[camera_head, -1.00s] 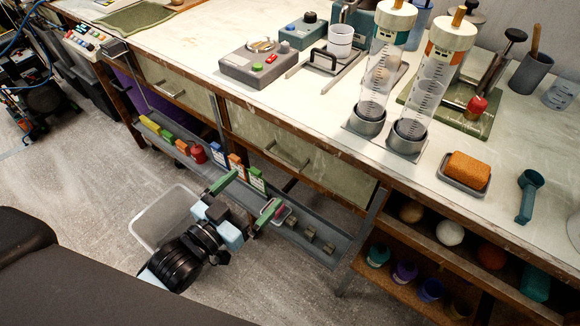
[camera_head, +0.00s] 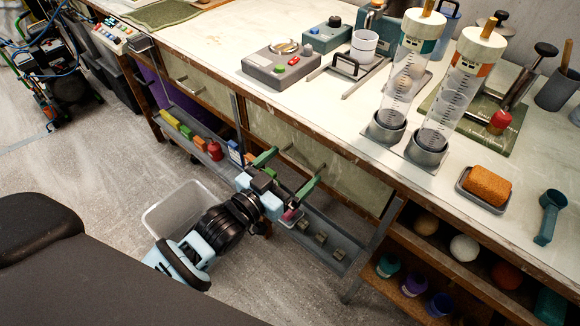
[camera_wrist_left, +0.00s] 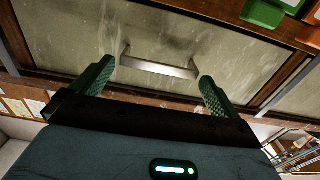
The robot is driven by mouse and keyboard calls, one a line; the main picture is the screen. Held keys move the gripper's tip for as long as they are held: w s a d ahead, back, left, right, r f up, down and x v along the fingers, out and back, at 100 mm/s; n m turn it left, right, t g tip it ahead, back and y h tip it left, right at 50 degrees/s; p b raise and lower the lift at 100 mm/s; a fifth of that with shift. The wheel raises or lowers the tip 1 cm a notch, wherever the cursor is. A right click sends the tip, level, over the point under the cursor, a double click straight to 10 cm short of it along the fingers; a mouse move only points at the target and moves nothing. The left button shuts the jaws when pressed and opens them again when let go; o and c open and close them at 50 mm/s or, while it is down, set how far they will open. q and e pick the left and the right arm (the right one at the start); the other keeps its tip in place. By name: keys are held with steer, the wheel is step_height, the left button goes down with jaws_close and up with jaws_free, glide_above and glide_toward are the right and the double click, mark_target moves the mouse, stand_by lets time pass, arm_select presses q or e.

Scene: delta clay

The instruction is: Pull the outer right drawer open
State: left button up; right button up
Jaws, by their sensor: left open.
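The right drawer (camera_head: 352,182) under the workbench has a pale, marbled front and looks closed. Its metal bar handle (camera_wrist_left: 160,67) shows whole in the left wrist view, just beyond my fingertips. In the head view the handle is partly behind my gripper. My left gripper (camera_head: 286,171) is open in front of this drawer, its green fingers apart and empty. In the left wrist view the gripper (camera_wrist_left: 155,84) has one finger near each end of the handle, with no clear contact. My right gripper is not in view.
A grey rail shelf (camera_head: 335,247) with small bottles and blocks runs below the drawers, close under my left gripper. A clear bin (camera_head: 165,215) stands on the floor. Another closed drawer (camera_head: 205,88) is to the left. Open shelves with balls (camera_head: 464,248) are at the right.

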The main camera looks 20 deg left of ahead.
arm_select(q)
steer(key=shift+w+d, duration=0.1)
steer(key=shift+w, duration=0.15)
steer(key=c, duration=1.1)
steer(key=shift+s+a, duration=0.2)
steer(key=shift+s, duration=0.3)
steer(key=p+v, duration=0.7)
steer(key=v, duration=1.9)
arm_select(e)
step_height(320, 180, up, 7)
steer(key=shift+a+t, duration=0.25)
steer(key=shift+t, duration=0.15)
arm_select(q)
steer(key=shift+s, duration=0.1)
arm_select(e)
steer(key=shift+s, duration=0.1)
